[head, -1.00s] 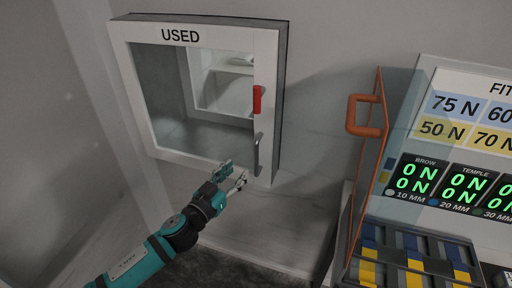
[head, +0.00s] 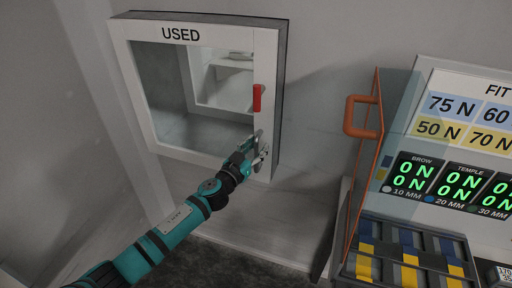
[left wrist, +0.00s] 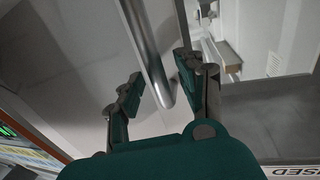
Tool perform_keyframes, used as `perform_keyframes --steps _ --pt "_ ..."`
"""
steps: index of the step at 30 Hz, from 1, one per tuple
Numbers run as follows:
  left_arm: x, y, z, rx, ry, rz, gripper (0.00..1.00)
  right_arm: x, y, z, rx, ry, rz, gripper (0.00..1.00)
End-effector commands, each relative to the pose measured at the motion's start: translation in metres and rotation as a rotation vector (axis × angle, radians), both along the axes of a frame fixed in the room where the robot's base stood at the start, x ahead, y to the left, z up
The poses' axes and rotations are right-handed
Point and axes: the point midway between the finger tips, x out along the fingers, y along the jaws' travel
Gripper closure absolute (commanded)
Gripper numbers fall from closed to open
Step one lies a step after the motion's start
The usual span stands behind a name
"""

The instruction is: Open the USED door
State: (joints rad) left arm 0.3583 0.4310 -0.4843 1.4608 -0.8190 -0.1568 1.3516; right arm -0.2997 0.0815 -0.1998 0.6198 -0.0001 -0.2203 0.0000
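The USED door (head: 180,150) is the white-framed glass front of a wall cabinet in the head view, and it is shut. A red latch-like piece (head: 257,98) sits on its right frame. Below it is a grey vertical bar handle (head: 257,137), partly hidden by my gripper. My left gripper (head: 261,150) is at the handle's lower part. In the left wrist view the handle (left wrist: 150,55) runs between the two separated fingers of the left gripper (left wrist: 158,90), with gaps to both sides. My right gripper does not show.
An orange-framed clear door with an orange handle (head: 348,116) stands out to the right of the cabinet. Beyond it are a panel with green readouts (head: 440,183) and a rack of blue and yellow pieces (head: 408,258). Clear wall lies between the cabinet and the orange door.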

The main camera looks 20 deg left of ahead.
Motion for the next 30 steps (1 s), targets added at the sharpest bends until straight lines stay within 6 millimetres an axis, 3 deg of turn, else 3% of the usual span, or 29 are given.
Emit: perform_keyframes --steps 1,9,25,30 --pt "0.0 0.0 0.0 0.0 0.0 0.0 0.67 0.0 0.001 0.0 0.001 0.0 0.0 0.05" --pt "0.0 0.0 0.0 0.0 0.0 0.0 1.0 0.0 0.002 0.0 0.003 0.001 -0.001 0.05" --pt "-0.001 0.001 0.0 0.0 0.0 0.0 1.0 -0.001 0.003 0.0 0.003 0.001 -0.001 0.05" --pt "-0.012 0.003 0.0 0.001 0.001 -0.021 1.0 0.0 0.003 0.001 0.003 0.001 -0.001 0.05"
